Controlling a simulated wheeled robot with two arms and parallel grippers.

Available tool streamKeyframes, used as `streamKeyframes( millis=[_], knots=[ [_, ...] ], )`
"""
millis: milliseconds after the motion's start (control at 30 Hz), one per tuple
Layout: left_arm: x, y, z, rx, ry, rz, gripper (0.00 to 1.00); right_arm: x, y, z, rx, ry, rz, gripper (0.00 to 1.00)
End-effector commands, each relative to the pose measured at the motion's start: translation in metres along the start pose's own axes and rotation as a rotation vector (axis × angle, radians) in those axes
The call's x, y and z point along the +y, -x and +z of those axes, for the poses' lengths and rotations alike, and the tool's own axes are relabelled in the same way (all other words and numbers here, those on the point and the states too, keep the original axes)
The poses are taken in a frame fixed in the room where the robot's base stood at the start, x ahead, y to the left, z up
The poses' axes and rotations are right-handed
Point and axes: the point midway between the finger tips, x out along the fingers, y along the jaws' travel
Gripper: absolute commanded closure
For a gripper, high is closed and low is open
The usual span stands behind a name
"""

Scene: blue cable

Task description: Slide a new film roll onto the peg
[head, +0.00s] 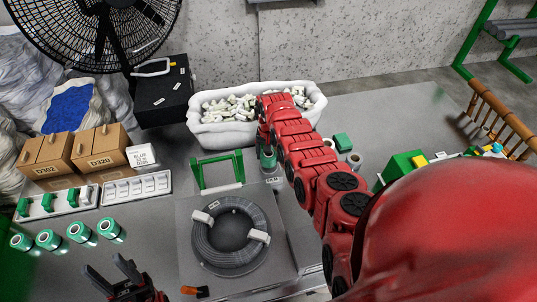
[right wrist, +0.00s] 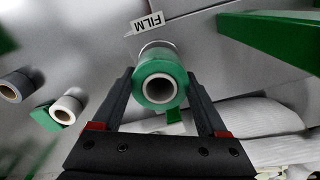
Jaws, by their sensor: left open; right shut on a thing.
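The film roll (right wrist: 174,92) is green with a pale core and a dark hole facing the right wrist camera. My right gripper (right wrist: 160,78) is shut on it, one finger on each side. In the head view the green roll (head: 268,160) shows below the end of my right arm, close to the FILM label (head: 273,180). The label also shows beyond the roll in the right wrist view (right wrist: 152,23). I cannot make out the peg; the roll may hide it. My left gripper (head: 107,267) is open and empty at the lower left.
A grey cable coil (head: 206,250) lies on a square mat beside a green frame (head: 204,176). A white bin (head: 206,136) of pale pieces stands behind.

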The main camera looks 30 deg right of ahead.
Motion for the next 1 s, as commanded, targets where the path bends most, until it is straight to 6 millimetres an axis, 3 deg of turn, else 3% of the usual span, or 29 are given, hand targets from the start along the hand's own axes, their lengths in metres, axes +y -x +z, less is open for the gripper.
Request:
streamKeyframes(
  millis=[1000],
  knots=[
    [0.001,0.015,0.003,0.0,0.0,0.0,0.5,0.0,-0.016,0.0,0.001,0.0,0.0,0.92]
  ],
)
